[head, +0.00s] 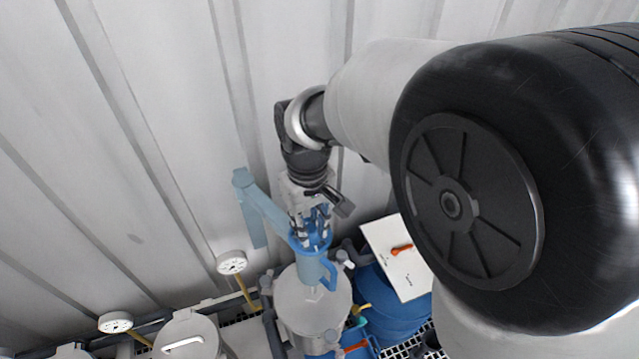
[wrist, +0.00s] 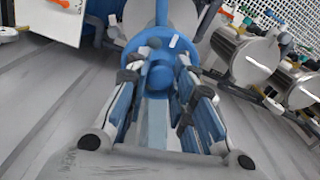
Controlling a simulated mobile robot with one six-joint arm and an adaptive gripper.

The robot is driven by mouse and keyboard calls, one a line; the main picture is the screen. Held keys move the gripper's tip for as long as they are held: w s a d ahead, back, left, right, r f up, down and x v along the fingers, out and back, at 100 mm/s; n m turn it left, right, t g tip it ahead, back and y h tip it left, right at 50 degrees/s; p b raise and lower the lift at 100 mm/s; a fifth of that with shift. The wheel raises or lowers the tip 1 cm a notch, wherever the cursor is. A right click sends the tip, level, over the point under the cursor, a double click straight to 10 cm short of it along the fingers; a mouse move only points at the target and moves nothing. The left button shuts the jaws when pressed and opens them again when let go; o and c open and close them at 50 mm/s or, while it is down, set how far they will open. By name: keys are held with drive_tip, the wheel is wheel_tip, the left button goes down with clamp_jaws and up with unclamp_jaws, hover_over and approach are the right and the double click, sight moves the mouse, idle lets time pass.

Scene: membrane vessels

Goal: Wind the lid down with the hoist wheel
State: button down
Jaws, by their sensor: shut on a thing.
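The blue hoist wheel (head: 299,243) sits at the top of a blue column at the end of a light blue davit arm (head: 262,208). In the wrist view the round blue wheel hub (wrist: 160,76) lies between the finger pads. My gripper (head: 313,232) reaches down from above and is shut on the wheel; it also shows in the wrist view (wrist: 158,70). Below the wheel stands a pale grey vessel with a light round top (head: 300,297), which I take for the lid. The seam between lid and vessel is not clear to see.
A white panel with an orange handle (head: 385,240) stands right of the vessel, near a blue tank (head: 372,295). White round gauges (head: 231,262) and more pale vessels (head: 185,325) lie to the left. A ribbed grey wall (head: 130,150) rises behind.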

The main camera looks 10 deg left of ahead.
sight(311, 228)
drive_tip(key=c, duration=1.3)
unclamp_jaws()
drive_tip(key=shift+c, duration=0.2)
wheel_tip(311, 228, up, 12)
drive_tip(key=shift+d, duration=0.1)
